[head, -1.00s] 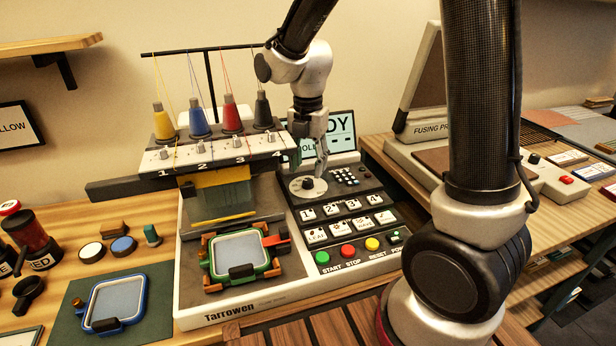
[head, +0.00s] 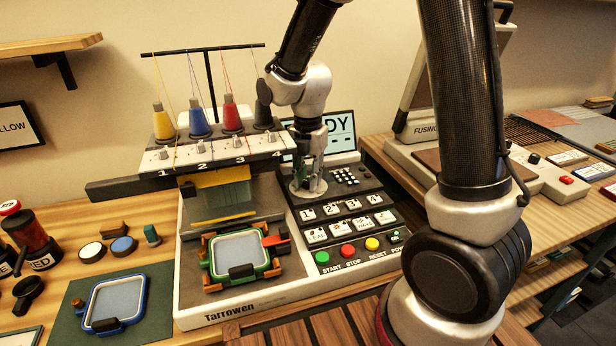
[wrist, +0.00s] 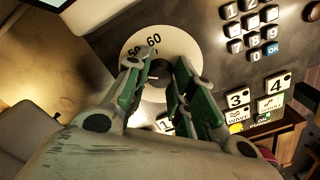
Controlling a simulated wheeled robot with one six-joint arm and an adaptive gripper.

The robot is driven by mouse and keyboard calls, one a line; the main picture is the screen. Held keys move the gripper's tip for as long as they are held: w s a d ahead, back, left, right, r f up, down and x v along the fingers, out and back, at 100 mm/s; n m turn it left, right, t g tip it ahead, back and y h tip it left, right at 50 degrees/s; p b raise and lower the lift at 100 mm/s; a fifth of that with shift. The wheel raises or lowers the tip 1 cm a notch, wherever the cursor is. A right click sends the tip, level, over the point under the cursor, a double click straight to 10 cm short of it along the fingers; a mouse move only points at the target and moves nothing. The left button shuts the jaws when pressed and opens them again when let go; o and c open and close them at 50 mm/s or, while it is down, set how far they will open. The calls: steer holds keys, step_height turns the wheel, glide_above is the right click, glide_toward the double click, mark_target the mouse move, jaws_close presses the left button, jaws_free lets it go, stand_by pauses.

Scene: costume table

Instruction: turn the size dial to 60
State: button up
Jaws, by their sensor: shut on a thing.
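The size dial is a pale round plate (wrist: 184,46) with the printed numbers 50 and 60 visible in the wrist view. It sits on the embroidery machine's dark control panel, and its plate also shows in the head view (head: 309,194). My gripper (wrist: 161,76) is shut on the dial's dark knob (wrist: 161,68), with a green-padded finger on each side. A short pale mark shows on the knob, pointing roughly left in the wrist view. The fingers hide the lower part of the scale. In the head view my gripper (head: 308,184) stands over the dial.
A number keypad (wrist: 250,28) and numbered buttons (wrist: 256,95) lie close to the dial. The lit screen (head: 340,128) stands behind it. Spools (head: 198,122) and the needle head are on the left. START and STOP buttons (head: 335,254) are in front.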

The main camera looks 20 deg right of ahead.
steer(key=shift+m, duration=0.3)
steer(key=m, duration=0.9)
steer(key=shift+m, duration=2.2)
steer(key=o, duration=1.1)
steer(key=shift+c, duration=0.2)
